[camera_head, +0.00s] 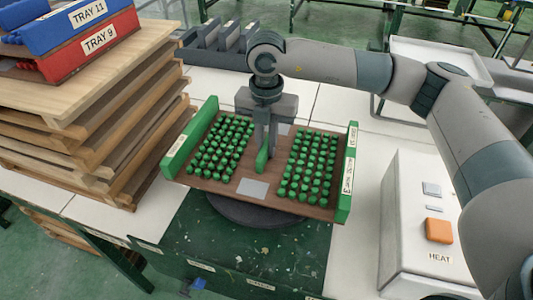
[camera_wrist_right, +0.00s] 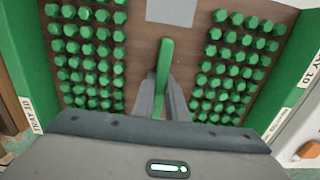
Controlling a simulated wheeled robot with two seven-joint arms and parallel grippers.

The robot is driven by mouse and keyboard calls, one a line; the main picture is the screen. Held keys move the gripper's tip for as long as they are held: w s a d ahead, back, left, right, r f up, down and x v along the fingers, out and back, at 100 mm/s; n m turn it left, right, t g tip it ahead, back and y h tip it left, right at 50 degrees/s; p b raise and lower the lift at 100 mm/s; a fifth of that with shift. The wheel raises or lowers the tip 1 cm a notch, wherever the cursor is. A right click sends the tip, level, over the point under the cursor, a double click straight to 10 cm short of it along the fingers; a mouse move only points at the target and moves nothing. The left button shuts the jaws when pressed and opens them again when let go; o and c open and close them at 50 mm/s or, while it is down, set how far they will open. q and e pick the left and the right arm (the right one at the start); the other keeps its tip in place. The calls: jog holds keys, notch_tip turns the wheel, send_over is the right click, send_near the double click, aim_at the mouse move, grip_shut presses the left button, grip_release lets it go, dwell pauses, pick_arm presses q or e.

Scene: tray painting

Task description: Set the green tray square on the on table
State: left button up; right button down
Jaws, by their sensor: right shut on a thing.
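The green tray (camera_head: 345,187) has a brown base, green side walls and rows of green pegs on both halves. It sits over a dark round turntable (camera_head: 252,213), turned slightly from the table's edges in the head view. I cannot tell whether it touches the turntable. My right gripper (camera_head: 263,158) comes down from above and is shut on the green handle at the tray's middle. In the right wrist view the fingers (camera_wrist_right: 163,100) close around the handle, with the tray walls (camera_wrist_right: 35,70) on either side. My left gripper is not in view.
Stacked wooden trays (camera_head: 100,130) stand at the left, with blue and red trays (camera_head: 95,40) on top. A white HEAT box (camera_head: 420,220) stands close at the right. Grey bins (camera_head: 215,45) are behind.

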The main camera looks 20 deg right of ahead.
aim_at(266, 156)
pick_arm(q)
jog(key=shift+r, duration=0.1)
pick_arm(e)
jog(key=shift+f, duration=0.15)
jog(key=shift+f+p, duration=0.6)
jog(key=shift+f, duration=1.2)
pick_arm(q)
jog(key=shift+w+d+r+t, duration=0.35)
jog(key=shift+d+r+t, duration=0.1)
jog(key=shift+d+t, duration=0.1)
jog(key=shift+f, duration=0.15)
pick_arm(e)
jog(key=shift+f, duration=0.1)
jog(key=c, duration=1.8)
grip_release()
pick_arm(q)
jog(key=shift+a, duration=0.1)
pick_arm(e)
jog(key=shift+o, duration=0.2)
jog(key=shift+s, duration=0.1)
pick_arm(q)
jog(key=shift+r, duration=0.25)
